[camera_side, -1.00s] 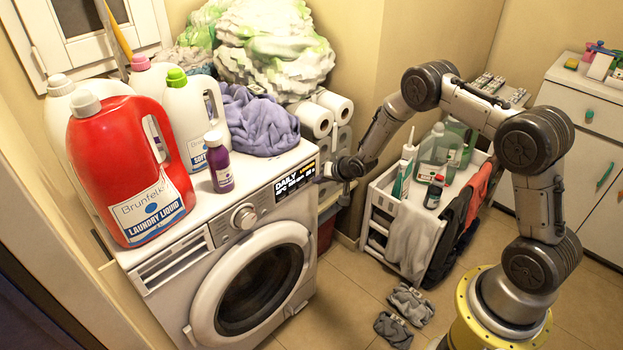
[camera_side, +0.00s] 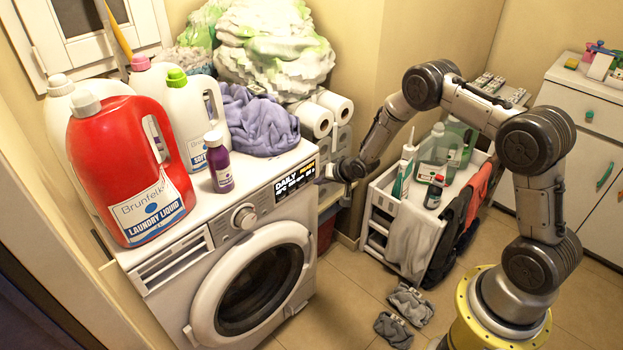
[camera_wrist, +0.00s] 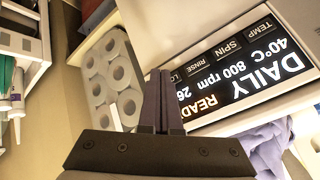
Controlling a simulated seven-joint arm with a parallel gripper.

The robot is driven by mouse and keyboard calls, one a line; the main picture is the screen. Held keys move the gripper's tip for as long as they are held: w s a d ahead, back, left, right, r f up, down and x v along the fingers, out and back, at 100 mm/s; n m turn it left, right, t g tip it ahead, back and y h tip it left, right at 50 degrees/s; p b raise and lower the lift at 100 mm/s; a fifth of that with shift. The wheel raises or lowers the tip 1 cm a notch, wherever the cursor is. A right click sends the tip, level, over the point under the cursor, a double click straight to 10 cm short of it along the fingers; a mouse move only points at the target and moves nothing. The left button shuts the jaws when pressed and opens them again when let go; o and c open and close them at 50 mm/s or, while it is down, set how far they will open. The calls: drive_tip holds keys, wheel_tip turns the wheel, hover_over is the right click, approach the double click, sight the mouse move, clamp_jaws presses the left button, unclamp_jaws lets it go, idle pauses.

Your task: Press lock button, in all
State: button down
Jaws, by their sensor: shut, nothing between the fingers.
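The washing machine's display panel (camera_side: 296,181) is at the right end of its front, lit with "DAILY" and a coloured word beside it. In the wrist view the display (camera_wrist: 240,75) is upside down and reads "DAILY", "READ…", "40°C 800 rpm". Its labels are TEMP, SPIN, RINSE and a partly covered "LO…" label (camera_wrist: 176,77), presumably the lock button. My gripper (camera_side: 322,180) is shut and empty at the panel's right end. In the wrist view the fingertips (camera_wrist: 161,72) lie beside the "LO…" label; I cannot tell whether they touch it.
Bottles, including a red laundry jug (camera_side: 128,170) and a purple bottle (camera_side: 219,165), and a purple cloth (camera_side: 258,122) stand on the washer. Paper rolls (camera_wrist: 112,75) are beside it. A white cart (camera_side: 395,215) with bottles stands to the right. Socks lie on the floor.

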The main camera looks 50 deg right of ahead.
drive_tip(key=shift+s, duration=0.3)
drive_tip(key=s, duration=0.5)
idle(0.4)
idle(0.5)
